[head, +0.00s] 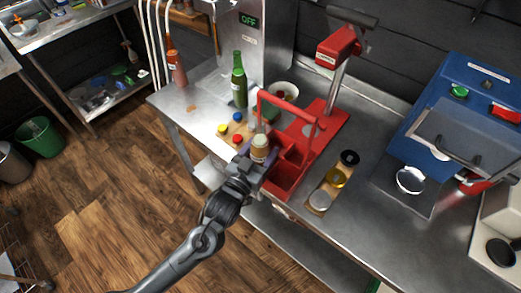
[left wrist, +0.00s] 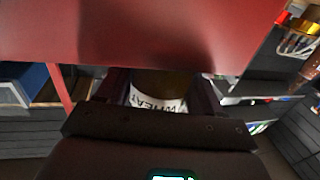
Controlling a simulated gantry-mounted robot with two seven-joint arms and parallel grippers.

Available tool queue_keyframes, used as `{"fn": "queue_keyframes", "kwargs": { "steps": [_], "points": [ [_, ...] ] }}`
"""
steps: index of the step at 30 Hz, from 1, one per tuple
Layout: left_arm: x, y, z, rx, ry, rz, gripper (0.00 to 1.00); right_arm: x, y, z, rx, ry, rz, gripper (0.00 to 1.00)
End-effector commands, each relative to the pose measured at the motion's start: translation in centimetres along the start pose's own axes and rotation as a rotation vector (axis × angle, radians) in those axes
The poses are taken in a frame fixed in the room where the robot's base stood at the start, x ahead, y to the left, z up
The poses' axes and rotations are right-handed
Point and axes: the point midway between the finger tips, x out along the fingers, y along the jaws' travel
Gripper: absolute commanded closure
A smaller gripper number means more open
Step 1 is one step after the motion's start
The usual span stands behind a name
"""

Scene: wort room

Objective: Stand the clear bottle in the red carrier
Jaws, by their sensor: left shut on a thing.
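My left gripper (head: 260,158) is shut on a bottle (head: 259,143) with a pale tan top, which I take for the clear bottle. In the left wrist view its white label (left wrist: 158,101) reads WHEAT, with dark brown above it. The red carrier (head: 284,180) stands on the steel bench with its handle upright. The bottle is at the carrier's left end; I cannot tell whether its base is inside a compartment. A red surface, likely the carrier, fills the top of the left wrist view (left wrist: 140,35). My right gripper is not in view.
A green bottle (head: 239,82) and a reddish-brown bottle (head: 177,70) stand to the left. Yellow (head: 222,129), blue and red caps lie near the carrier. A red bench capper (head: 338,47) stands behind it. A wooden strip with round lids (head: 336,178) and a blue machine (head: 440,110) are right.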

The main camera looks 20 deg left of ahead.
Motion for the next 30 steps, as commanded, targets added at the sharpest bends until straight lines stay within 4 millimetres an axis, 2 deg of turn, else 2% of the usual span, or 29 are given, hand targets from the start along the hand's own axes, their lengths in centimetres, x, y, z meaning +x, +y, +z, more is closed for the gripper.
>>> {"fn": "queue_keyframes", "kwargs": {
  "steps": [7,8,12,13,24,30],
  "points": [
    [0.0,0.0,0.0,0.000,0.004,0.000,0.89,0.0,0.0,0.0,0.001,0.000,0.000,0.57],
    [0.0,0.0,0.3,0.000,0.000,0.000,0.32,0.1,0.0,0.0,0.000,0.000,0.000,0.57],
    [0.0,0.0,0.2,0.000,0.000,0.000,0.11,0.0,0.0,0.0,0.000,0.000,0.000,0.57],
    [0.0,0.0,0.2,0.000,0.000,0.000,0.08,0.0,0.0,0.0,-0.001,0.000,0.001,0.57],
    [-0.1,0.0,-0.1,0.000,-0.001,0.000,0.08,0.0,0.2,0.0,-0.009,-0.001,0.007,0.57],
    [-2.5,0.0,0.1,0.001,-0.003,0.000,0.08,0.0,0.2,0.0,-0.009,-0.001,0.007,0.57]
  ]
}}
